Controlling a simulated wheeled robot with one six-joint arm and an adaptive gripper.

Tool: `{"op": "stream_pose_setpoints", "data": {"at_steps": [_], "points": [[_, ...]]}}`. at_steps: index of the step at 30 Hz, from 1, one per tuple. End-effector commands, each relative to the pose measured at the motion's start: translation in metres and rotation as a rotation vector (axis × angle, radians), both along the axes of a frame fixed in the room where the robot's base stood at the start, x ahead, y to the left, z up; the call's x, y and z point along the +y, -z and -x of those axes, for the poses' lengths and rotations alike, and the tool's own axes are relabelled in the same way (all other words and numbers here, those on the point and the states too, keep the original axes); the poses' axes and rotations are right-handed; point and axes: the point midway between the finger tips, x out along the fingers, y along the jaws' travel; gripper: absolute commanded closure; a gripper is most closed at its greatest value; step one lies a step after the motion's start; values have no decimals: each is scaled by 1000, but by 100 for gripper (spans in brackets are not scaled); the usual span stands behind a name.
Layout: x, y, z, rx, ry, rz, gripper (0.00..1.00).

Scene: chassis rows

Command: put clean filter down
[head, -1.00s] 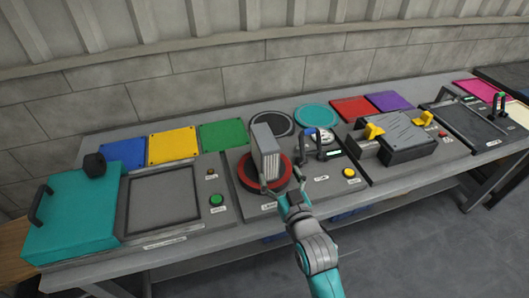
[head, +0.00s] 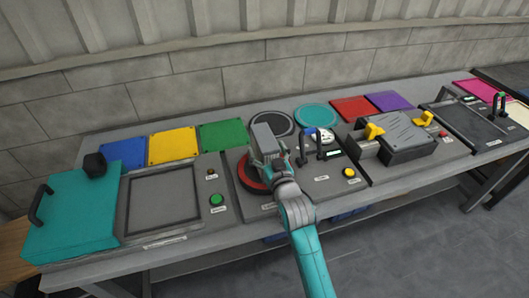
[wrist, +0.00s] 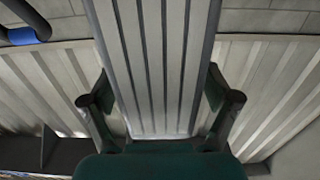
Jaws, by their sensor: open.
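The filter (head: 264,140) is a grey ribbed block over the round red pad (head: 247,176). My arm hides its lower right part, so I cannot tell whether its base touches the pad. In the wrist view the filter's ribbed face (wrist: 155,60) fills the middle. My gripper (wrist: 160,100) is open, with one dark finger at each side of the filter. I cannot tell whether the fingers touch it. In the head view my gripper (head: 277,160) is at the filter's near right side.
A black round pad (head: 271,123) and a teal round pad (head: 317,116) lie behind. Black uprights with a blue top (head: 309,133) stand close on the right. A framed grey panel (head: 163,198) and green button (head: 217,199) are left. A yellow-handled fixture (head: 398,140) is farther right.

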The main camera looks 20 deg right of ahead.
Motion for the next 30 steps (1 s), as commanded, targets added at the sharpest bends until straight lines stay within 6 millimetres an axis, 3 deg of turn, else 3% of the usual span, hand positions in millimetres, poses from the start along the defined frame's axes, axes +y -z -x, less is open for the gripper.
{"op": "stream_pose_setpoints", "data": {"at_steps": [3,11,14,19,22,23,30], "points": [[0,0,-11,-1,0,0,12],[0,0,-13,0,0,0,12],[0,0,-13,0,0,0,32],[0,0,-13,-1,0,0,75],[0,0,-13,-1,0,0,77],[0,-1,-13,-2,0,0,84],[0,-3,-13,-3,0,0,85]]}}
